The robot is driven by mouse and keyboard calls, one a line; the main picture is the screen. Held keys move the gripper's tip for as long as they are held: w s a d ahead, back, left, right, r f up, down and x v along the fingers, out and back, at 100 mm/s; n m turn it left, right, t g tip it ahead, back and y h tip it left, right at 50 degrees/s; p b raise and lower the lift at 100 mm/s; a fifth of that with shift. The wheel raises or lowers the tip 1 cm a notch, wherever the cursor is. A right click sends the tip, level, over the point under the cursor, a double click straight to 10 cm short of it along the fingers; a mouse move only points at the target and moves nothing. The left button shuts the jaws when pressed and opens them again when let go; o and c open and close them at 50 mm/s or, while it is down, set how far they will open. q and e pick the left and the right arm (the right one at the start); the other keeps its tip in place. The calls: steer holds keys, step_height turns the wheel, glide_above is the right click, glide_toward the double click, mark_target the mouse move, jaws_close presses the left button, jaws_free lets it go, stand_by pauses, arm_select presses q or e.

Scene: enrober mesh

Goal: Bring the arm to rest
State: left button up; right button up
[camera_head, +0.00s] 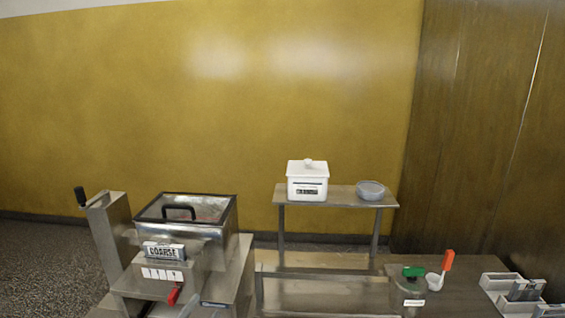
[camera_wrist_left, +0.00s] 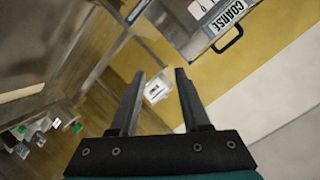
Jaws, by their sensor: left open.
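My left gripper (camera_wrist_left: 160,73) shows in the left wrist view with its two dark fingers apart and nothing held between them. Neither gripper shows in the head view. The steel machine (camera_head: 210,262) stands at the left of the head view, with a dark-framed lid (camera_head: 186,208) and a plate reading COARSE (camera_head: 163,251). This plate also shows at the top of the left wrist view (camera_wrist_left: 227,17). A white lidded box (camera_head: 307,188) stands on a raised steel shelf (camera_head: 336,196). It appears in the distance between the fingers in the wrist view (camera_wrist_left: 156,89).
A clear bowl (camera_head: 370,190) sits on the shelf. At right are a container with a green top (camera_head: 414,272), a scoop with an orange handle (camera_head: 447,261) and a rack of grey pieces (camera_head: 515,287). A black-knobbed lever (camera_head: 80,196) and a red handle (camera_head: 174,295) stick out of the machine.

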arm_select(q)
steer(key=s+a+f+n+g, duration=0.1)
steer(key=s+f+n+g, duration=0.2)
steer(key=s+f+g, duration=0.55)
steer(key=s+a+f+n+g, duration=0.1)
steer(key=s+f+n+g, duration=0.15)
steer(key=s+f, duration=0.7)
steer(key=s+f+g+b, duration=0.1)
steer(key=s+f+b, duration=0.25)
steer(key=f, duration=0.95)
steer(key=s+f+b, duration=0.2)
steer(key=f+b, duration=0.3)
steer(key=f, duration=0.8)
steer(key=s+a+f+b, duration=0.1)
steer(key=s+f+b, duration=0.3)
steer(key=s+f, duration=0.4)
steer(key=s+a+f+g+b, duration=0.1)
steer(key=s+f+b, duration=0.3)
steer(key=f, duration=1.1)
steer(key=s, duration=0.3)
steer(key=shift+s+a, duration=0.35)
steer(key=shift+a, duration=0.05)
